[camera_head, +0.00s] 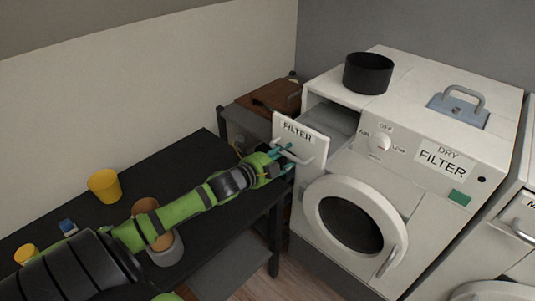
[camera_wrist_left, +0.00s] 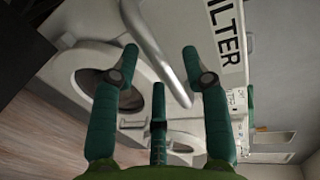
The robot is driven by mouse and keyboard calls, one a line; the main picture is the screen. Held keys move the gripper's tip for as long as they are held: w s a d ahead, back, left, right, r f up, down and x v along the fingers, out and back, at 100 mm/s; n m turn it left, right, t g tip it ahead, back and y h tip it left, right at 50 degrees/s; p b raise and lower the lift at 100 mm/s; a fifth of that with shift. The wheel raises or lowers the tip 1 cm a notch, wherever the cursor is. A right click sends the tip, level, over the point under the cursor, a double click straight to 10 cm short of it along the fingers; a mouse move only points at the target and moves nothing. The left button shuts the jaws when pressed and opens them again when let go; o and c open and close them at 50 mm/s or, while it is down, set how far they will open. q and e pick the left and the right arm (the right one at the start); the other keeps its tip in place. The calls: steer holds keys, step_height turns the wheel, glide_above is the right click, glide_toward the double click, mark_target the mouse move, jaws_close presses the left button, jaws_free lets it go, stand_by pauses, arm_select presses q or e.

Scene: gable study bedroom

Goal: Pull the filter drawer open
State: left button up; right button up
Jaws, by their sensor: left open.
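The filter drawer (camera_head: 309,133) stands out from the upper left of the white dryer (camera_head: 405,185), its grey inside showing behind the front panel. Its front carries a FILTER label and a bar handle (camera_head: 299,159). My left gripper (camera_head: 287,158) is at the handle, with its teal fingers open. In the left wrist view the handle (camera_wrist_left: 147,38) runs slantwise between the spread fingers (camera_wrist_left: 160,58) of the gripper. I cannot tell whether any finger touches it. The drawer front (camera_wrist_left: 210,38) also shows there. My right gripper is in neither view.
A dark pot (camera_head: 368,74) and a blue handled plate (camera_head: 458,108) sit on the dryer top. The round dryer door (camera_head: 318,205) is below the drawer. A black table (camera_head: 195,150) at left bears a yellow cup (camera_head: 104,186). Another white machine (camera_head: 510,245) stands at right.

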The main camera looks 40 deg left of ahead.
arm_select(q)
steer(key=v, duration=1.1)
steer(key=shift+a, duration=0.1)
